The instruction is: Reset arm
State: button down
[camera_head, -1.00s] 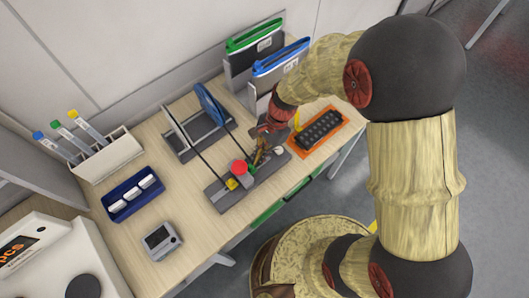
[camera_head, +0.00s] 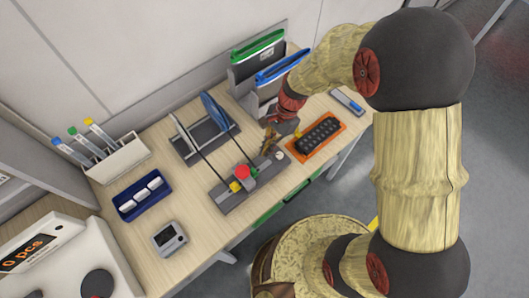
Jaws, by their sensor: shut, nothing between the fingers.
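My gripper (camera_head: 269,142) is at the end of my arm, which comes in from the right side of the head view. Its fingers are shut and hold nothing. That bar carries a red round button (camera_head: 242,172), a yellow piece (camera_head: 235,187) and a white round piece (camera_head: 279,155). The gripper hides part of the bar and table behind it.
Right of the gripper lies a black block on an orange tray (camera_head: 316,155). Green and blue-topped bins (camera_head: 257,50) stand behind. A grey rack (camera_head: 205,140), blue tray (camera_head: 142,195), small grey device (camera_head: 169,239) and tube holder (camera_head: 118,160) fill the left side. Bare tabletop (camera_head: 205,215) lies between.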

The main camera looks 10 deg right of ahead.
jog(key=shift+p+v, duration=0.55)
jog(key=shift+v, duration=0.6)
jog(key=s+d+r+n+t+h+b, duration=0.1)
jog(key=s+d+r+n+t+b, duration=0.3)
jog(key=r, duration=0.4)
jog(key=s+d+r+n+t+h+b, duration=0.2)
jog(key=s+d+r+n+t+b, duration=0.2)
jog(key=s+d+r+n+b, duration=0.3)
notch_tip(320, 180, up, 2)
jog(key=shift+s+d+r+h, duration=0.15)
jog(key=shift+s+d+h, duration=0.25)
jog(key=shift+d, duration=0.65)
